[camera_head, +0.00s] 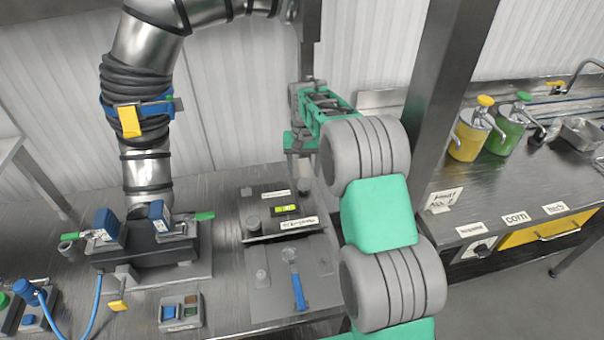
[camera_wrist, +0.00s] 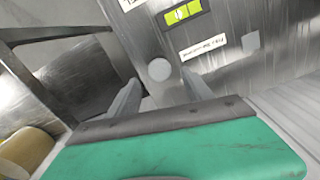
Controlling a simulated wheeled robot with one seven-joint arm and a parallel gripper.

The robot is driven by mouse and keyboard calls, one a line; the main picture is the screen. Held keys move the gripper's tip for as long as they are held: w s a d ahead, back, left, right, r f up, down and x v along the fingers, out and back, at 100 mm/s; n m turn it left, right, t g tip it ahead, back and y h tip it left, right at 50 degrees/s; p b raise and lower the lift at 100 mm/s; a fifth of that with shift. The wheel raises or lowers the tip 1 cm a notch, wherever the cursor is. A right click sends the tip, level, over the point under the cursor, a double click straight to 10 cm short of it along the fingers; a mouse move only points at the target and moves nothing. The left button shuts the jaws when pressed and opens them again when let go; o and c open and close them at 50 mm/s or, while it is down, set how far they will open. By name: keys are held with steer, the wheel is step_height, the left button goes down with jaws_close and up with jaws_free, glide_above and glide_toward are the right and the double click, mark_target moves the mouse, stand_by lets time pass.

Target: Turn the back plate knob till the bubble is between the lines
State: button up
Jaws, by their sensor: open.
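The dark back plate (camera_head: 265,205) lies flat on the bench and carries a yellow-green level vial (camera_head: 285,208). In the wrist view the vial (camera_wrist: 182,12) shows a pale bubble near its middle, too small to judge against the lines. My gripper (camera_head: 300,172) points down at the back plate's right side. In the wrist view its two fingers (camera_wrist: 161,78) are apart, with a round grey knob (camera_wrist: 159,69) between the tips. I cannot tell whether they touch it. In the head view my fingers largely hide this knob.
A clamp fixture (camera_head: 155,245) under a steel duct (camera_head: 145,165) stands left. A steel post (camera_head: 440,90) rises on the right. A small switch box (camera_head: 180,312) sits in front.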

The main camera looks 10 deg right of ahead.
mark_target(304, 182)
step_height(304, 182, down, 4)
steer(key=shift+f+p, duration=0.25)
steer(key=shift+p, duration=0.2)
steer(key=shift+c, duration=0.5)
jaws_close()
